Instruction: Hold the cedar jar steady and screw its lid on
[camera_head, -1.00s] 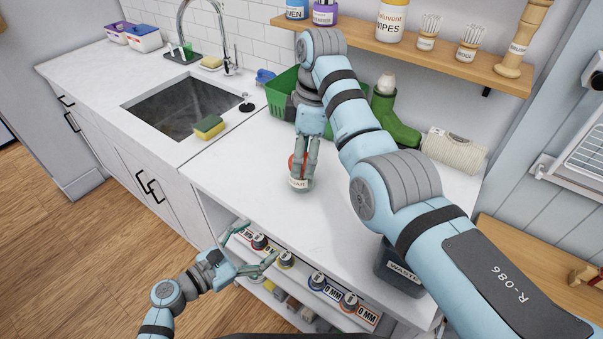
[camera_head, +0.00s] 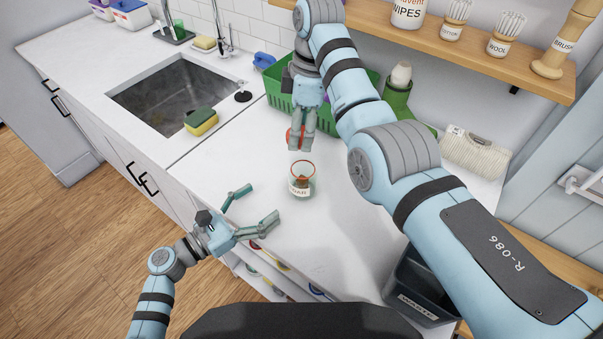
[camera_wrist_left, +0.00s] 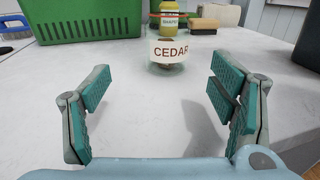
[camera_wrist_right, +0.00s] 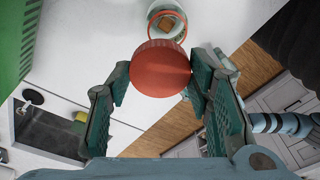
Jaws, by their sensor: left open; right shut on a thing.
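The cedar jar (camera_head: 301,186) is a small clear jar with a white label and brown contents, upright on the white counter. Its mouth is uncovered. In the left wrist view the jar (camera_wrist_left: 168,52) stands ahead, beyond the fingertips. My left gripper (camera_head: 260,204) is open and empty, low to the left of the jar, with its fingers toward it and apart from it. My right gripper (camera_head: 301,142) is shut on the round red lid (camera_wrist_right: 160,68), held up behind the jar and apart from it. In the right wrist view the open jar (camera_wrist_right: 167,20) shows past the lid.
The sink (camera_head: 175,95) with a sponge (camera_head: 201,122) is at the left. A dark waste bin (camera_head: 425,285) is at the front right. Counter around the jar is clear.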

